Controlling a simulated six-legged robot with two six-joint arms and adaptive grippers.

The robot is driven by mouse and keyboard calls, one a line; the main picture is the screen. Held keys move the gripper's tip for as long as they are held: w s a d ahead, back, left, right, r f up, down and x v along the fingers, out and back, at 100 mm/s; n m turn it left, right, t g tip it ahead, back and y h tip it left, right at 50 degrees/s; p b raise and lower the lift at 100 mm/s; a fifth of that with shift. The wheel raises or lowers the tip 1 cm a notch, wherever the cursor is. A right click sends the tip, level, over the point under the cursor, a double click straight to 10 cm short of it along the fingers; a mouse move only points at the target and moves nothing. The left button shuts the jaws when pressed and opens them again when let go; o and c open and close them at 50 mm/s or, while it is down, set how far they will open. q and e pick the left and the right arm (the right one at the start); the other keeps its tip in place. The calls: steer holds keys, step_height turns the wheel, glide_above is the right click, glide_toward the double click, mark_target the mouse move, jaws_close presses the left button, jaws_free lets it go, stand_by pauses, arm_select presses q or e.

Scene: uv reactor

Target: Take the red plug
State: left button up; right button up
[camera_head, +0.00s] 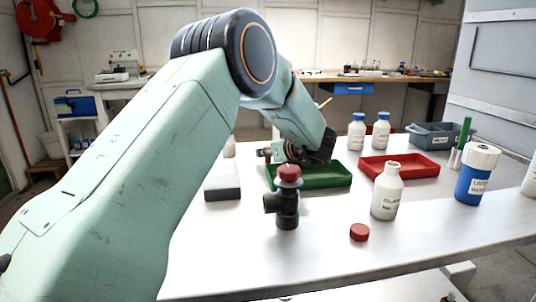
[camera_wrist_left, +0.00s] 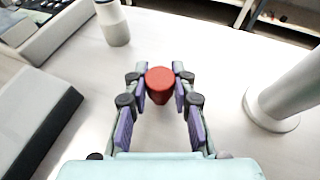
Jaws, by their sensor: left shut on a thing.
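The red plug (camera_wrist_left: 160,82) is a tapered red piece with a wide round top. In the left wrist view it sits between the two fingertips of my left gripper (camera_wrist_left: 161,88), which is shut on it, with pale table surface behind it. In the head view my left gripper (camera_head: 272,155) is above the table behind the green tray's left end, partly hidden by its own arm, with a small bit of red at its tip. A black fitting (camera_head: 287,208) with a red top (camera_head: 288,173) stands upright in front of it. My right gripper is not in view.
A green tray (camera_head: 325,181), a grey block (camera_head: 222,190) and a red tray (camera_head: 410,171) lie on the table. A white bottle (camera_head: 387,195) stands beside a loose red cap (camera_head: 359,232). A blue-and-white bottle (camera_head: 474,183) is at right.

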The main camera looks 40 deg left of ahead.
arm_select(q)
step_height(320, 180, up, 9)
steer(key=p, duration=0.2)
steer(key=shift+r+p, duration=0.15)
steer(key=shift+p, duration=0.2)
steer(key=shift+r, duration=0.3)
steer(key=shift+d, duration=0.1)
